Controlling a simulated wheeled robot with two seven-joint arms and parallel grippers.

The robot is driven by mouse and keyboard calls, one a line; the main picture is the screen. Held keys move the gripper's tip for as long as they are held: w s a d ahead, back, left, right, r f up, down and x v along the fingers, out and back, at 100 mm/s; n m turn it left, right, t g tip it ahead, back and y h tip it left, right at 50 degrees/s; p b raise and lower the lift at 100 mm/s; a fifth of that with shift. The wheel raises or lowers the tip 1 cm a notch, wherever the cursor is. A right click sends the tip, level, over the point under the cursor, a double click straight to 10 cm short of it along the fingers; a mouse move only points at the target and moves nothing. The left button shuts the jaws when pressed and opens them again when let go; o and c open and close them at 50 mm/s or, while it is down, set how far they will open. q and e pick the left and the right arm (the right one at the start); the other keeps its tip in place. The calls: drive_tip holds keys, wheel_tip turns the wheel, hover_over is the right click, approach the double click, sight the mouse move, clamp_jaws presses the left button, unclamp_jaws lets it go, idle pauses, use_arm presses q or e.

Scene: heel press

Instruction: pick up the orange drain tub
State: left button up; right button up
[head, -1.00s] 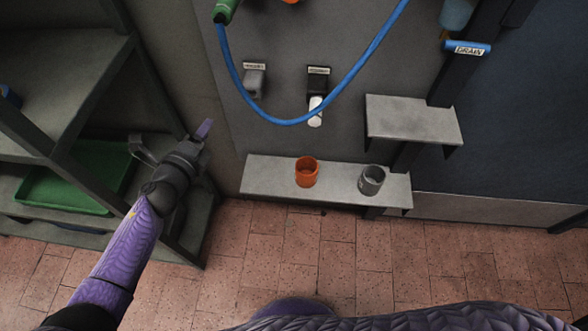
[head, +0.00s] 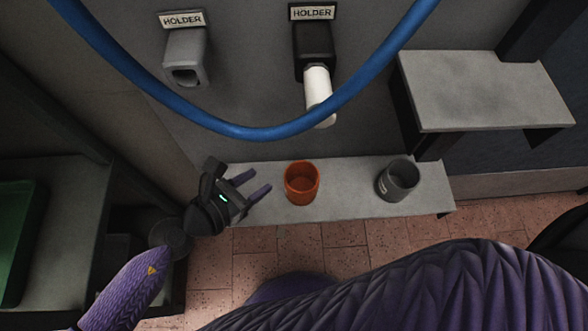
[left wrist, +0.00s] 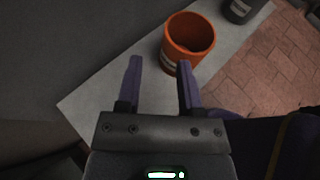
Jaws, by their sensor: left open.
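The orange drain tub (head: 301,184) stands upright on a low grey shelf (head: 345,188) in the head view. In the left wrist view the orange tub (left wrist: 186,42) is beyond the fingertips, nearer the right finger, and looks empty. My left gripper (head: 258,183) is open and just left of the tub, with its fingers pointing toward it. In the left wrist view the open gripper (left wrist: 160,65) has nothing between its fingers. I cannot tell whether the right finger touches the tub. My right gripper is not in view.
A grey tub (head: 397,180) stands on the same shelf to the right; it also shows in the left wrist view (left wrist: 240,10). A blue hose (head: 240,130) hangs above. A higher grey shelf (head: 480,90) is at right. A green tray (head: 15,235) is at left.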

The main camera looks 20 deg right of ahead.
sight(285, 170)
use_arm(q)
drive_tip(key=x, duration=0.2)
drive_tip(key=b+x, duration=0.1)
drive_tip(key=x, duration=0.2)
drive_tip(key=s+b+x, duration=0.1)
drive_tip(key=x, duration=0.1)
drive_tip(key=shift+w+d+f, duration=0.1)
drive_tip(key=shift+d+f, duration=0.1)
drive_tip(key=shift+d, duration=0.15)
drive_tip(key=shift+w+d, duration=0.15)
drive_tip(key=shift+d, duration=0.05)
drive_tip(key=shift+r, duration=0.1)
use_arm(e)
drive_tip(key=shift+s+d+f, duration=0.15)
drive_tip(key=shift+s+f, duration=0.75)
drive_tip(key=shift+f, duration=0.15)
use_arm(q)
clamp_jaws()
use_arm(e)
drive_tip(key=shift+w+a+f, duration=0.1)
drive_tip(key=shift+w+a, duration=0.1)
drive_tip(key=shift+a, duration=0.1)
